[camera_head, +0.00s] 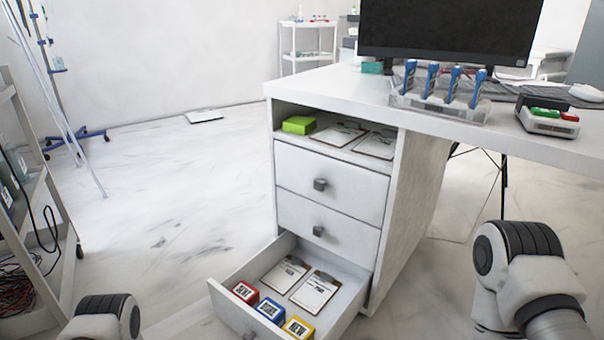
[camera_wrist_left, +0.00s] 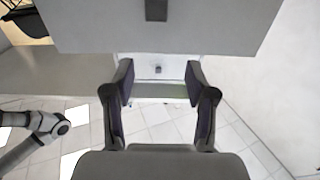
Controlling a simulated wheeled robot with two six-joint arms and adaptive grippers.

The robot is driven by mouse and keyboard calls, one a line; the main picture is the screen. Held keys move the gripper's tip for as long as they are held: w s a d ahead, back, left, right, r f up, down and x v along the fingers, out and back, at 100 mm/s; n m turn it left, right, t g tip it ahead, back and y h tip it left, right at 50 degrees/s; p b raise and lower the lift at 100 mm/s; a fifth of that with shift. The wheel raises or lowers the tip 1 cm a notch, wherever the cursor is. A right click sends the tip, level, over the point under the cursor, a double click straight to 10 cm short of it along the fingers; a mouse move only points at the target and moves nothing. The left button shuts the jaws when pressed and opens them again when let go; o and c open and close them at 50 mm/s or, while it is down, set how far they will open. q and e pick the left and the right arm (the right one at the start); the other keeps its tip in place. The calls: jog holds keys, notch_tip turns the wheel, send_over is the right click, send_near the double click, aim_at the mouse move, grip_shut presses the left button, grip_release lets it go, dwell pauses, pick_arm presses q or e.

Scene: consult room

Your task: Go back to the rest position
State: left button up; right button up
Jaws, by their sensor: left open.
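My left gripper (camera_wrist_left: 160,84) shows in the left wrist view. Its two dark fingers are spread apart with nothing between them. A pale panel with a dark handle (camera_wrist_left: 156,10) fills the top of that view, and a small knob (camera_wrist_left: 158,69) shows beyond the fingers. In the head view both grippers are out of sight; only parts of my arms show at the bottom left and lower right. The white desk cabinet (camera_head: 420,190) has its bottom drawer (camera_head: 352,305) pulled open. Its upper two drawers (camera_head: 345,188) are shut.
The open drawer holds red (camera_head: 245,291), blue (camera_head: 271,310) and yellow (camera_head: 298,328) boxes and two clipboards. A green box (camera_head: 299,125) sits on the cabinet shelf. A rack (camera_head: 45,200) stands at left. Floor (camera_head: 180,220) between rack and cabinet is largely clear.

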pick_arm(q)
jog(key=w+d+r+y+p, duration=0.1)
jog(key=w+d+r+p, duration=0.3)
jog(key=r, duration=0.7)
jog(key=s+a+f+n+g+y, duration=0.25)
jog(key=s+g, duration=0.25)
jog(key=s, duration=0.5)
jog(key=s+a+f+n+g+y+p, duration=0.15)
jog(key=s+g+y, duration=0.3)
jog(key=s, duration=0.55)
jog(key=s+a+f+n+g+y, duration=0.1)
jog(key=s+n+g+y, duration=0.15)
jog(key=s+g, duration=0.55)
notch_tip(320, 180, up, 38)
jog(key=s+t+p, duration=0.2)
jog(key=p, duration=3.6)
jog(key=shift+d+n, duration=0.2)
jog(key=shift+n, duration=0.25)
